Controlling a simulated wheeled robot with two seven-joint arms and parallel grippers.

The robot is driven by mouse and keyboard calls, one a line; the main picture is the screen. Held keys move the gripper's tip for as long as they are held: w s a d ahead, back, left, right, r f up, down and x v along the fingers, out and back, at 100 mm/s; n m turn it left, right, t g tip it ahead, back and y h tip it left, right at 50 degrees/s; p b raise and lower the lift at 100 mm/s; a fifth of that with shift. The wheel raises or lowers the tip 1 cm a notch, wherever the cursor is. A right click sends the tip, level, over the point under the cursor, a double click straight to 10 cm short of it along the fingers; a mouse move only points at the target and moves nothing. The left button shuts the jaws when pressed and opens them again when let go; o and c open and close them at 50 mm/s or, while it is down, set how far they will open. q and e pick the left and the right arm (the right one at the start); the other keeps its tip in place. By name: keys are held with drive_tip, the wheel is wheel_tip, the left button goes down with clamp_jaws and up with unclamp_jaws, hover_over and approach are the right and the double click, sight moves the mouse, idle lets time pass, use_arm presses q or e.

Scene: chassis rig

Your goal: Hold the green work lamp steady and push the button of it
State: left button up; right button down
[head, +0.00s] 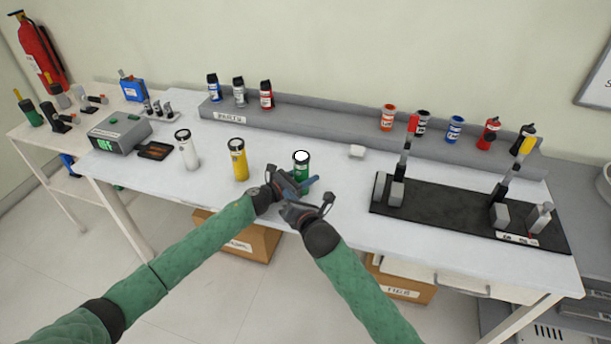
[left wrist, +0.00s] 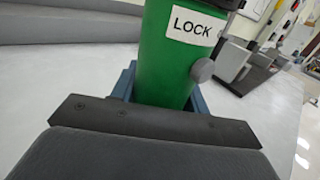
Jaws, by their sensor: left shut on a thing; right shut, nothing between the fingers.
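The green work lamp (head: 302,163) stands upright near the middle of the white table in the head view, its round top glowing white. In the left wrist view the lamp (left wrist: 165,60) fills the centre, with a white LOCK label and a round grey button (left wrist: 202,70) on its side. My left gripper (head: 303,185) is shut on the lamp's lower body, its blue fingers on both sides. My right gripper (head: 318,202) is shut and empty, just in front of the lamp at the lower right. Whether it touches the lamp or the button is hidden in the head view.
A yellow lamp (head: 237,160) and a white lamp (head: 187,150) stand to the left. A black board (head: 450,215) with upright levers lies at the right. A grey shelf (head: 340,118) with several small canisters runs along the back. A small white block (head: 357,151) lies behind right.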

use_arm(q)
drive_tip(key=o, duration=1.3)
drive_tip(key=shift+c, duration=0.2)
